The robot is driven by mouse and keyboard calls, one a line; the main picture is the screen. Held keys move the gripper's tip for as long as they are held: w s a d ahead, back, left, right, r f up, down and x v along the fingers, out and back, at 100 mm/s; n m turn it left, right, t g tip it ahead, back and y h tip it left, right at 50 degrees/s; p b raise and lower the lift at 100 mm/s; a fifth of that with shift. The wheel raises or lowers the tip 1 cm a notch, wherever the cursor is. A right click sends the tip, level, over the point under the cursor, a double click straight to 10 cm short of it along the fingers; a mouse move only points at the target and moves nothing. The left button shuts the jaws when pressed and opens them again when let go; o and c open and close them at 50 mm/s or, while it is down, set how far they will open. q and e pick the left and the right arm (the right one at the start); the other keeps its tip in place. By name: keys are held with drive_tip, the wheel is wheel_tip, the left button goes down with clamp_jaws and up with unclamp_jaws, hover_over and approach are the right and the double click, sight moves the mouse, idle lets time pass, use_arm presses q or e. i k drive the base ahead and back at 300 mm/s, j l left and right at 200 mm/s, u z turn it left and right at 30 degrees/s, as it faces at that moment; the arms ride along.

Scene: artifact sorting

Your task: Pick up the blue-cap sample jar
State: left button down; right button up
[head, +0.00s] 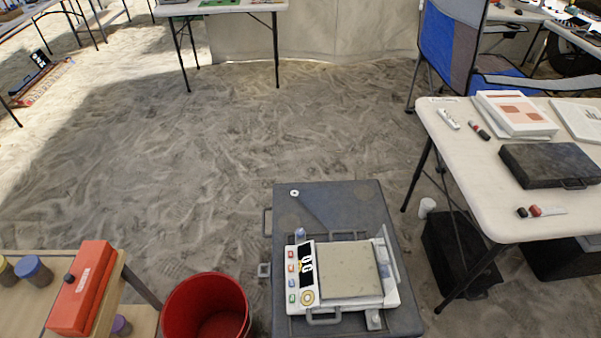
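The blue-cap sample jar (35,272) stands upright on the wooden table at the lower left. It is a dark jar with a blue lid. A yellow-cap jar (6,273) stands just left of it, partly cut off by the picture edge. A purple-cap jar (122,326) sits lower, right of the orange case. Neither of my grippers is in view.
An orange-red case (82,289) lies right of the blue-cap jar on the wooden table (38,303). A red bucket (206,308) stands beside it. A scale (350,283) sits on a grey case (345,208). A white table (459,168) is at right. Sandy floor is open in the middle.

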sight(45, 275)
drive_tip(key=u, duration=1.85)
drive_tip(key=j, duration=0.1)
drive_tip(key=i+z, duration=0.05)
